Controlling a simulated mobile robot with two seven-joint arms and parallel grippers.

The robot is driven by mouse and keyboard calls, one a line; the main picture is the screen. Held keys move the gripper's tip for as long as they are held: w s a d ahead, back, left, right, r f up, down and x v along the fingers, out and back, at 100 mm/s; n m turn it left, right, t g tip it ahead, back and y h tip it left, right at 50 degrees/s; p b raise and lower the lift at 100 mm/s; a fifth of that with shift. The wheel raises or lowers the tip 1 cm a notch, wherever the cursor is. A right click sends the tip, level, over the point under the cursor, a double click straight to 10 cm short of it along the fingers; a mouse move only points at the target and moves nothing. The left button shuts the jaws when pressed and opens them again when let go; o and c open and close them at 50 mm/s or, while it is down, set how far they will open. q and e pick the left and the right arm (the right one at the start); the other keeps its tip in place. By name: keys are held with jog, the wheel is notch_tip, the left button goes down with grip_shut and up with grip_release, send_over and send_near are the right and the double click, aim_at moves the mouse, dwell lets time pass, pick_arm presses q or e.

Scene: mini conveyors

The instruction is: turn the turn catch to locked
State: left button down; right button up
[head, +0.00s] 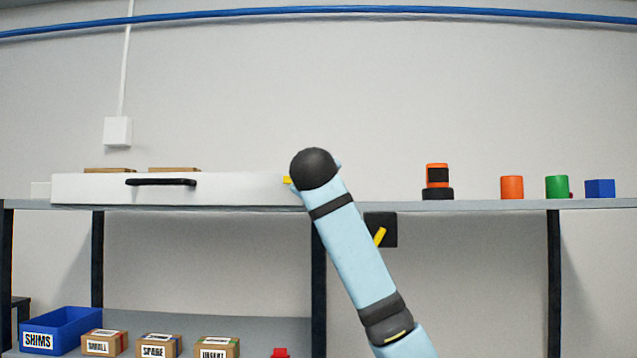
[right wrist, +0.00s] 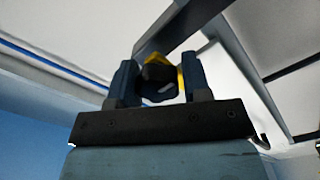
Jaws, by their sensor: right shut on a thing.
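In the right wrist view my right gripper (right wrist: 160,88) is shut on a small black and yellow part (right wrist: 158,72), which sits between its two dark fingers. I take this part to be the turn catch, but its setting cannot be read here. In the head view my right arm rises from the bottom right and hides the right gripper. A bit of yellow (head: 287,180) shows just left of the arm, at the right end of a white drawer front (head: 90,188). My left gripper is in neither view.
The drawer front has a black handle (head: 160,182). A black plate with a tilted yellow lever (head: 380,237) is below the shelf, right of my arm. An orange cylinder (head: 511,187), green cylinder (head: 557,187) and blue block (head: 600,188) stand right. A blue bin (head: 75,325) sits lower left.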

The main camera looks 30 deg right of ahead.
jog(key=shift+s+r, duration=0.15)
jog(key=shift+r, duration=0.35)
jog(key=o, duration=1.2)
jog(key=shift+f, duration=0.1)
jog(key=shift+a, duration=0.1)
jog(key=shift+a, duration=0.1)
jog(key=shift+f, duration=0.1)
jog(key=shift+s+a, duration=0.2)
jog(key=b+v, duration=0.3)
jog(key=v, duration=1)
